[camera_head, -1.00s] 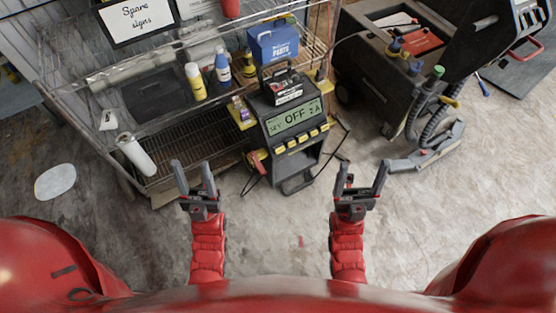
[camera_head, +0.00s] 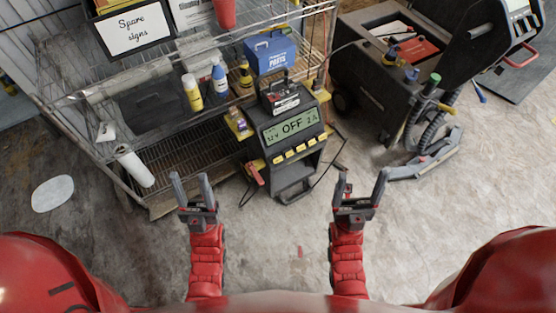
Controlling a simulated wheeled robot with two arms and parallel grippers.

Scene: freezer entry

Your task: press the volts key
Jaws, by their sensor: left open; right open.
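A dark battery charger (camera_head: 291,163) stands on the floor in front of the wire shelf. Its green display (camera_head: 292,126) reads OFF, with smaller text at each side too small to read surely. A row of yellow keys (camera_head: 296,149) runs below the display; their labels are too small to read, so I cannot tell which is volts. My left gripper (camera_head: 190,182) is open and empty, in front of the shelf and left of the charger. My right gripper (camera_head: 361,182) is open and empty, right of the charger. Neither touches the keys.
A wire shelf (camera_head: 165,145) holds a yellow bottle (camera_head: 192,93), a blue bottle (camera_head: 220,80) and a spare signs board (camera_head: 133,27). A blue parts box (camera_head: 271,52) sits behind the charger. A black floor machine (camera_head: 374,85) with hoses stands at right. The front floor is clear.

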